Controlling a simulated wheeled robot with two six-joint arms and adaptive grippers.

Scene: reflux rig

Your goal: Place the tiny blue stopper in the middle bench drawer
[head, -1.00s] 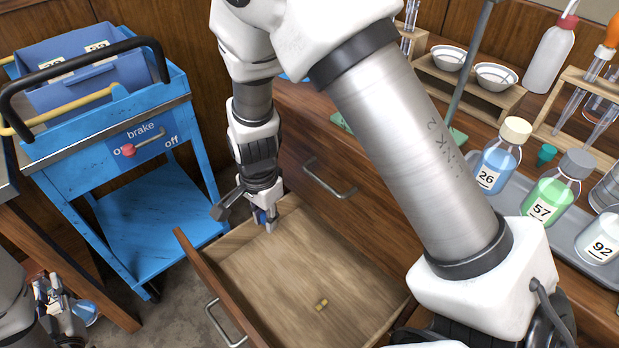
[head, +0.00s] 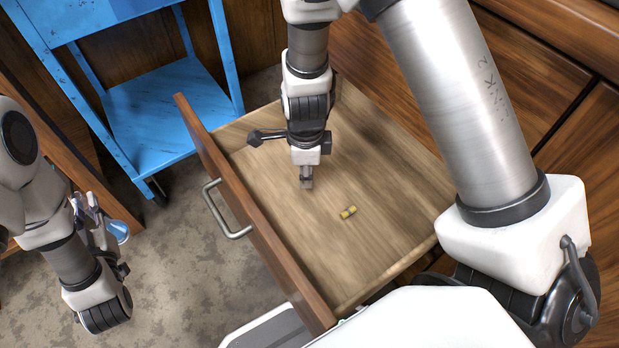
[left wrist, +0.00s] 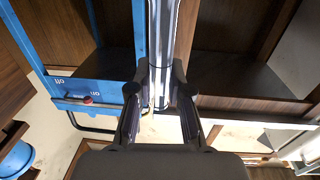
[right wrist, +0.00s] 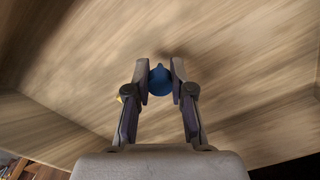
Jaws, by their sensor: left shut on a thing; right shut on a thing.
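The tiny blue stopper (right wrist: 159,80) shows in the right wrist view between the fingertips of my right gripper (right wrist: 160,75), which is shut on it. In the head view this gripper (head: 306,183) points down inside the open bench drawer (head: 390,175), over its bare wooden floor. The stopper is hidden by the fingers there, and I cannot tell whether it touches the floor. My left gripper (head: 95,213) is at the left, outside the drawer, shut on a clear glassy piece (left wrist: 163,50) that is only partly visible.
A small yellow piece (head: 348,212) lies on the drawer floor, right of my right gripper. The drawer front (head: 258,215) with its metal handle (head: 222,212) faces left. A blue cart (head: 155,110) stands at the upper left. Much of the drawer floor is clear.

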